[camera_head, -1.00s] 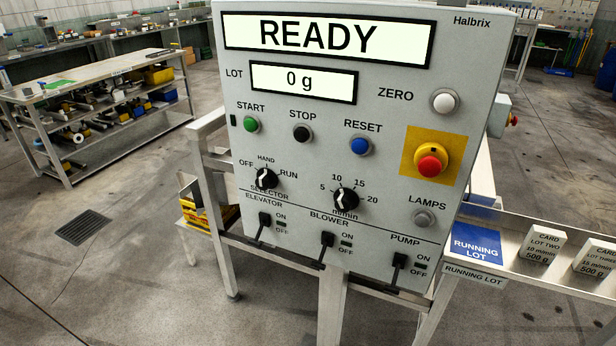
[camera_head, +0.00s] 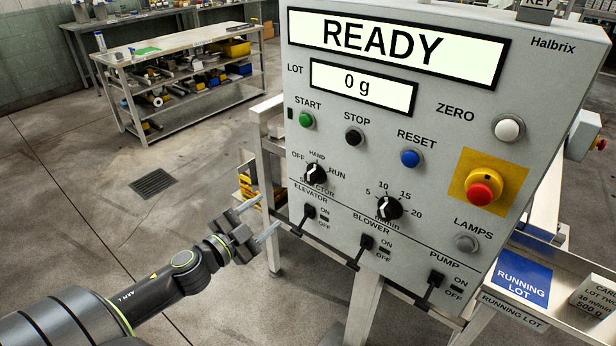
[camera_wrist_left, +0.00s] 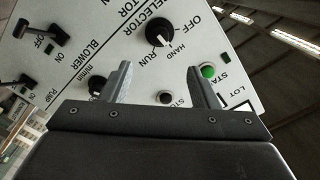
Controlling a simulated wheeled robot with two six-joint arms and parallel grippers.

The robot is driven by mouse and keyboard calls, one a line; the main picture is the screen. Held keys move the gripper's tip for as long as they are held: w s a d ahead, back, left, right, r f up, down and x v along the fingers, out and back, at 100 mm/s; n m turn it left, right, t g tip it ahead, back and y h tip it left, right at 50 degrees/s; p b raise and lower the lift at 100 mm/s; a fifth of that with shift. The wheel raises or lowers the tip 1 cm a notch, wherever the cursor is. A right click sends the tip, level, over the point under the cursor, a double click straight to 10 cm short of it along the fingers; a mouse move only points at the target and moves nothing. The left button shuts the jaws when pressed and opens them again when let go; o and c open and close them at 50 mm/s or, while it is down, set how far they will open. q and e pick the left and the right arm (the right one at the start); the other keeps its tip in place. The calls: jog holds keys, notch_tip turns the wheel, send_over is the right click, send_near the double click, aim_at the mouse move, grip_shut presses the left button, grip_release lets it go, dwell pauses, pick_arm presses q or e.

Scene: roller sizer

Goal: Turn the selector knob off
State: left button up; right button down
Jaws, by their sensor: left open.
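The selector knob (camera_head: 315,174) is a round black knob with a white mark on the grey panel, under the labels OFF, HAND and RUN. It also shows in the left wrist view (camera_wrist_left: 158,31), where its mark seems to point toward HAND, though it is small. My left gripper (camera_head: 262,217) is open and empty, left of the panel and below the knob, apart from it. In the left wrist view its two fingers (camera_wrist_left: 162,84) stand spread, with the knob beyond them and nothing between them. My right gripper is out of view.
The elevator switch (camera_head: 308,213) juts out below the knob, and the start button (camera_head: 306,120) sits above it. The speed dial (camera_head: 389,208) is to the right. The panel stand's white post (camera_head: 268,180) is close to my left gripper. Open floor lies left.

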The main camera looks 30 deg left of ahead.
pick_arm(q)
jog(key=w+p, duration=0.1)
jog(key=w, duration=0.1)
pick_arm(e)
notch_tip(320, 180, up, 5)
jog(key=p, duration=0.3)
pick_arm(q)
jog(key=b, duration=0.3)
send_near(308, 180)
jog(key=w, duration=0.3)
jog(key=w+b, duration=0.1)
jog(key=w, duration=0.2)
jog(key=w+b, duration=0.1)
jog(key=w, duration=0.2)
jog(key=shift+d, duration=0.4)
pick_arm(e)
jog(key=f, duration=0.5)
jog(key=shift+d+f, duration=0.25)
pick_arm(q)
jog(key=shift+c, duration=0.3)
jog(key=c, duration=0.9)
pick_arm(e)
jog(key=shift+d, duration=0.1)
